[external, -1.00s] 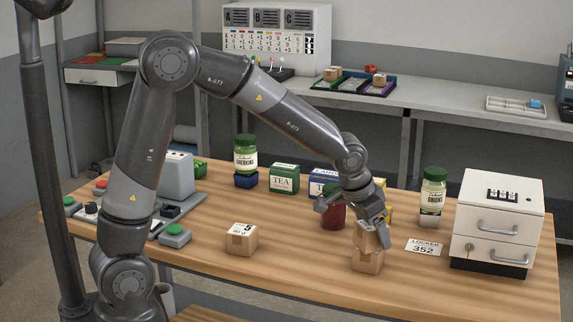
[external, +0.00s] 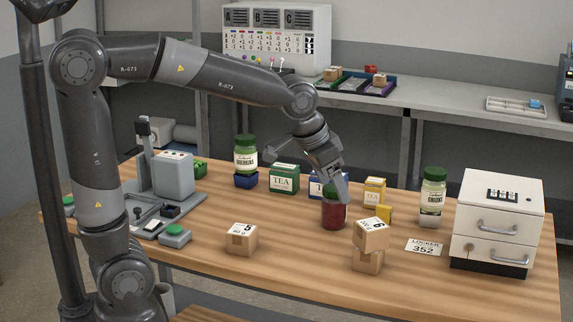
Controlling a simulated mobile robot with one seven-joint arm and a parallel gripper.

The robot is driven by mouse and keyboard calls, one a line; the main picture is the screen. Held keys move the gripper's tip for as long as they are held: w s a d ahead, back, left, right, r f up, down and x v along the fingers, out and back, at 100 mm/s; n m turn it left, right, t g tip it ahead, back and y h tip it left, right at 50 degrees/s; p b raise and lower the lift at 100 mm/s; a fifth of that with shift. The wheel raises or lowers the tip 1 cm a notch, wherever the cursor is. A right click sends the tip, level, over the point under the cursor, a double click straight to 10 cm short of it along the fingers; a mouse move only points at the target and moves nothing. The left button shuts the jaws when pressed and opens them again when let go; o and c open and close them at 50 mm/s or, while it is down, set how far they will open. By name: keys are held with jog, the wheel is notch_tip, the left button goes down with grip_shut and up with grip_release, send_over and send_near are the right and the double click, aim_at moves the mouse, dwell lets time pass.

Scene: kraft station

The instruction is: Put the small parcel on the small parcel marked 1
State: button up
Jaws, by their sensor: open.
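Two small cardboard parcels are stacked on the right half of the wooden table. The upper parcel (external: 371,236) has a white label on top with a number that looks like 6 or 9. It rests slightly turned on the lower parcel (external: 367,262), whose top and any mark are hidden. Another small parcel (external: 241,240) marked 5 stands apart to the left. My gripper (external: 322,172) is open and empty, above and behind the stack, over the dark red jar, and clear of both stacked parcels.
A dark red jar (external: 334,212) stands just left of the stack. Tea boxes (external: 285,178), green-lidded jars (external: 433,190) and a yellow box (external: 374,191) stand behind. A locker card (external: 426,247) and white drawer cabinet (external: 497,224) are right. The front table is clear.

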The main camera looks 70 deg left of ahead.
jog(key=s+a, duration=0.2)
jog(key=s, duration=1.8)
jog(key=shift+s+f+t, duration=0.15)
jog(key=shift+f+t, duration=0.25)
